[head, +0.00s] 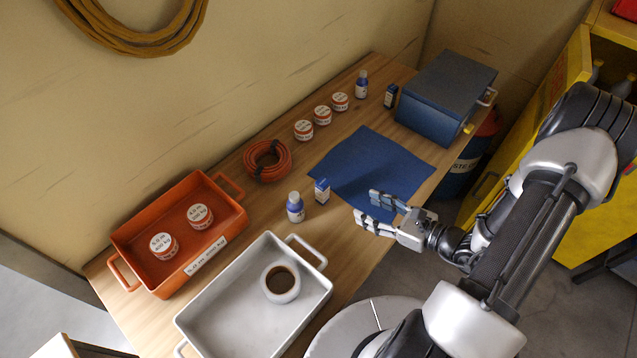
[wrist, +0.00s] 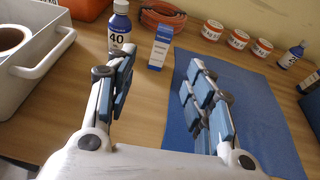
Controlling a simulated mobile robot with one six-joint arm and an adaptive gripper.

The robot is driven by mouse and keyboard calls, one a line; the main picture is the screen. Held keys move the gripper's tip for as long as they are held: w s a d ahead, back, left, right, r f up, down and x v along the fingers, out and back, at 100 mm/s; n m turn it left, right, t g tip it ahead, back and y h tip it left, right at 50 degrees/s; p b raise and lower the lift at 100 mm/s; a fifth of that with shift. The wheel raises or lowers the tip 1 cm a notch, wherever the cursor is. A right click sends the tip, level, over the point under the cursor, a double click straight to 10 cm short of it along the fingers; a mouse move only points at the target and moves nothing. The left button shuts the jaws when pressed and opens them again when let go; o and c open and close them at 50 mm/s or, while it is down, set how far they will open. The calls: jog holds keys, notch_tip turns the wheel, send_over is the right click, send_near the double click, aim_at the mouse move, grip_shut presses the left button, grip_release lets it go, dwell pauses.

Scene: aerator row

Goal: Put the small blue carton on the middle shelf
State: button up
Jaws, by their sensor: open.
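A small blue and white carton (head: 322,191) stands upright on the wooden bench, right of a blue and white bottle (head: 295,207). The carton also shows in the wrist view (wrist: 160,46), beyond my fingertips. A darker small blue carton (head: 391,96) stands at the bench's far end, beside the blue metal box. My gripper (head: 373,208) is open and empty over the near edge of the blue mat, right of the nearer carton. A yellow cabinet (head: 570,100) is open at the right with bottles inside; its middle shelf cannot be made out, and my arm covers part of the cabinet.
A blue mat (head: 370,165) lies bare on the bench. A blue metal box (head: 447,95), several labelled tins, an orange hose coil (head: 267,161), an orange tray (head: 135,225) and a grey tray (head: 205,330) with a tape roll (head: 281,284) share the bench. A drum stands between bench and cabinet.

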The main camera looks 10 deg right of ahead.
jog(key=b, duration=0.2)
send_near(327, 192)
jog(key=shift+m, duration=0.4)
jog(key=x, duration=0.6)
jog(key=shift+w+a+r, duration=0.1)
jog(key=shift+w+r, duration=0.15)
jog(key=shift+r, duration=0.1)
jog(key=x, duration=0.5)
jog(key=shift+a+f, duration=0.15)
jog(key=shift+f, duration=0.05)
jog(key=shift+c, duration=0.4)
grip_shut()
